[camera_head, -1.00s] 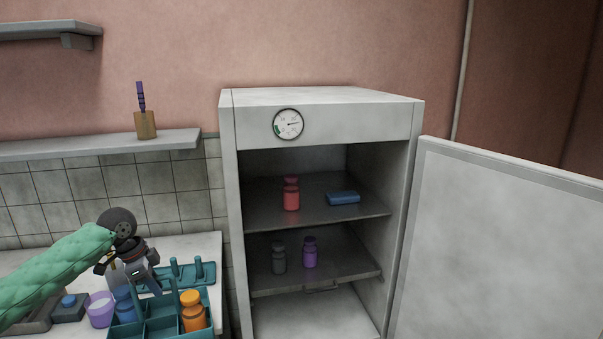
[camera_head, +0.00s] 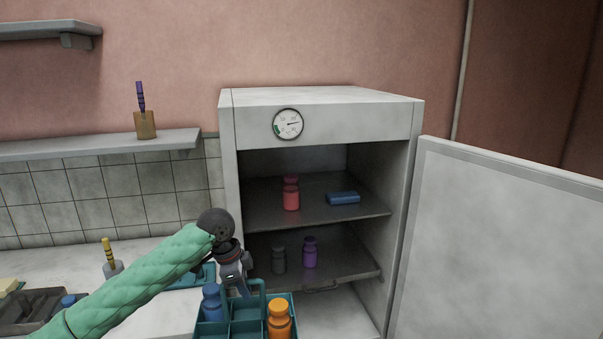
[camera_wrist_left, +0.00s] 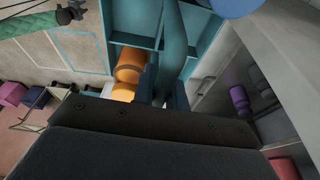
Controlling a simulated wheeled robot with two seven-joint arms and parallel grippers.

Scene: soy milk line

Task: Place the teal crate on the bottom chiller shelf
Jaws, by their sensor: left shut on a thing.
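The teal crate (camera_head: 246,328) hangs at the bottom centre of the head view, in front of the open chiller's left side. It has compartments; a blue bottle (camera_head: 213,303) stands in a left one and an orange bottle (camera_head: 279,319) in a right one. My left gripper (camera_head: 241,287) is shut on the crate's handle; the wrist view shows the jaws (camera_wrist_left: 166,98) around the teal handle (camera_wrist_left: 174,45). The chiller's bottom shelf (camera_head: 335,312) is pale and bare where it shows. The crate hides part of it. My right gripper is not in view.
The chiller door (camera_head: 500,250) stands open to the right. A dark middle shelf (camera_head: 345,271) above the bottom holds grey and purple bottles (camera_head: 310,253). The upper shelf (camera_head: 245,210) holds a red bottle and a blue pack. A counter (camera_head: 60,262) is at left.

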